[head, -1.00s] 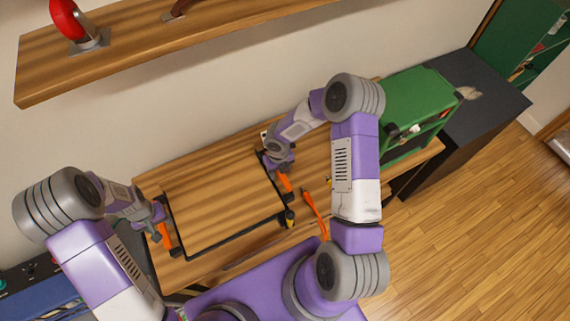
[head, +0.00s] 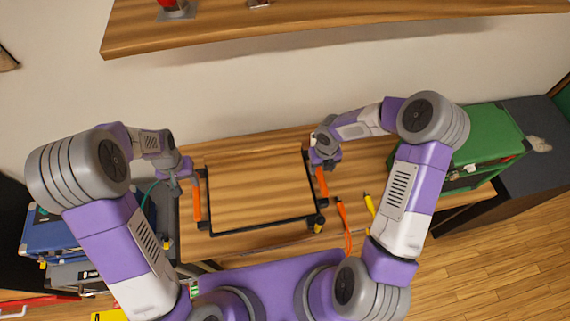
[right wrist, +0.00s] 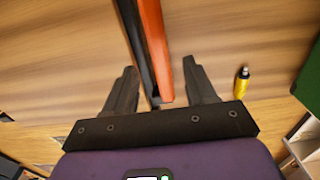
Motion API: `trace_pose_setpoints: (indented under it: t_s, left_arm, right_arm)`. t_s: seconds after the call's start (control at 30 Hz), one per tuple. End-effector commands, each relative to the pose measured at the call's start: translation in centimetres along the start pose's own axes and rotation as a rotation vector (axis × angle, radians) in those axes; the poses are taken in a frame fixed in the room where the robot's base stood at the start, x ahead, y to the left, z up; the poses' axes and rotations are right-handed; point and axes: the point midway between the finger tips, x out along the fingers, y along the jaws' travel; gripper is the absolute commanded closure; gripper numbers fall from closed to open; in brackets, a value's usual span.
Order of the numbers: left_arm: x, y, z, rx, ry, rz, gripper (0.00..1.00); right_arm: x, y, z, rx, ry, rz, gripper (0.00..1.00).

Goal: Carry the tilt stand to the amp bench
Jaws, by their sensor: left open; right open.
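The tilt stand (head: 262,226), a black frame with an orange grip bar on each side, lies on the wooden bench (head: 240,146). Wood grain shows inside the frame; I cannot tell whether it is a board or the bench. My left gripper (head: 193,181) is open at the left orange bar (head: 197,207). My right gripper (head: 322,162) is open at the right orange bar (head: 321,183). In the right wrist view, the orange bar (right wrist: 152,40) and a black rail run between the open fingers of the right gripper (right wrist: 160,88). Contact with the fingers is not clear.
An orange tool (head: 344,225) and a yellow one (head: 369,203) lie right of the stand. A green cabinet (head: 492,135) stands at the bench's right end, beside a dark unit (head: 545,165). Blue equipment (head: 52,230) is at left. A wooden shelf (head: 330,22) hangs above.

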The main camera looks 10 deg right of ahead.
Motion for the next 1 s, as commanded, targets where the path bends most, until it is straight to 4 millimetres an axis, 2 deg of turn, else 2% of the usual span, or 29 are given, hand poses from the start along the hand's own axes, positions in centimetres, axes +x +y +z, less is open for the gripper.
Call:
trace_pose_setpoints:
  t_s: [0.03, 0.2, 0.4, 1.0]
  left_arm:
    - [0.0, 0.0, 0.0, 0.000, 0.000, 0.000, 0.44]
    - [0.0, 0.0, 0.0, 0.000, 0.000, 0.000, 0.44]
    - [0.0, 0.0, 0.0, 0.000, 0.000, 0.000, 0.44]
    - [0.0, 0.0, 0.0, 0.000, 0.000, 0.000, 0.44]
  right_arm:
    - [-1.2, -0.1, 0.1, 0.004, -0.005, -0.001, 0.44]
    - [-4.5, -0.1, 0.1, 0.003, -0.004, 0.000, 0.44]
    - [-6.5, 0.0, 0.0, 0.002, -0.001, 0.000, 0.44]
    - [-6.7, 0.0, 0.0, 0.001, 0.000, 0.000, 0.44]
